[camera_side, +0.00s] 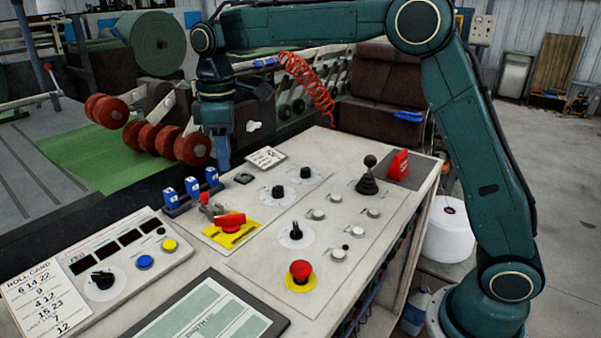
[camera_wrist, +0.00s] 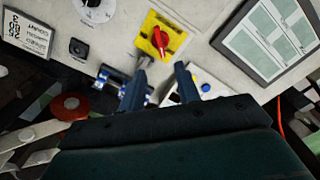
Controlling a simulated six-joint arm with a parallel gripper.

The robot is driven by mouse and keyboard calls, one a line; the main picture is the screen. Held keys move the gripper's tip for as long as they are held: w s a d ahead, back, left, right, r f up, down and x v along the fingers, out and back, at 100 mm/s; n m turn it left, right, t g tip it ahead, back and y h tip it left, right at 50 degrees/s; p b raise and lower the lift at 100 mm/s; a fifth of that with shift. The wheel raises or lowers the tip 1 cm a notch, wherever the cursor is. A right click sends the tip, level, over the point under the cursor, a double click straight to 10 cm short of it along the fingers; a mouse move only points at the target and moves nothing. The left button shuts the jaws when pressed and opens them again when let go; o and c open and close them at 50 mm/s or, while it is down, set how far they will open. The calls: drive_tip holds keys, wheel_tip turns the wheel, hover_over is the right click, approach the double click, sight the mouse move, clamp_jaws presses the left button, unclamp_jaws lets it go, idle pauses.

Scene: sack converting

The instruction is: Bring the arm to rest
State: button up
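My gripper (camera_side: 222,158) points down over the left rear part of the pale control console (camera_side: 385,225) in the side view. In the wrist view, the two blue fingers of my gripper (camera_wrist: 162,68) stand apart with nothing seen held between them. A red handle on a yellow plate (camera_side: 232,228) lies in front of my gripper; it also shows just beyond the fingertips in the wrist view (camera_wrist: 161,40). A row of blue blocks (camera_side: 192,187) stands to the left of the fingers. Whether the fingertips touch the console is hard to tell.
A black-knobbed lever (camera_side: 369,175) and a red block (camera_side: 399,163) rise from the console's right. A red stop button (camera_side: 300,271) and a tablet-like screen (camera_side: 208,312) are nearer. Red rollers (camera_side: 170,140) are behind left. The red coiled hose (camera_side: 308,85) hangs behind.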

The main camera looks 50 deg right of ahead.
drive_tip(key=s+d+r+m+t, duration=0.1)
drive_tip(key=s+d+r+m, duration=0.15)
drive_tip(key=s, duration=0.55)
drive_tip(key=s+d+r+m+t, duration=0.2)
drive_tip(key=s+d+r, duration=0.2)
drive_tip(key=s, duration=0.3)
drive_tip(key=s+d+f+m+t, duration=0.1)
drive_tip(key=s+f+m, duration=0.1)
drive_tip(key=s, duration=0.6)
drive_tip(key=s+d+f+m+t, duration=0.1)
drive_tip(key=s+f, duration=0.3)
drive_tip(key=s, duration=0.4)
drive_tip(key=shift+s+d+f+m, duration=0.15)
drive_tip(key=shift+s+d+m, duration=0.15)
drive_tip(key=shift+m, duration=0.45)
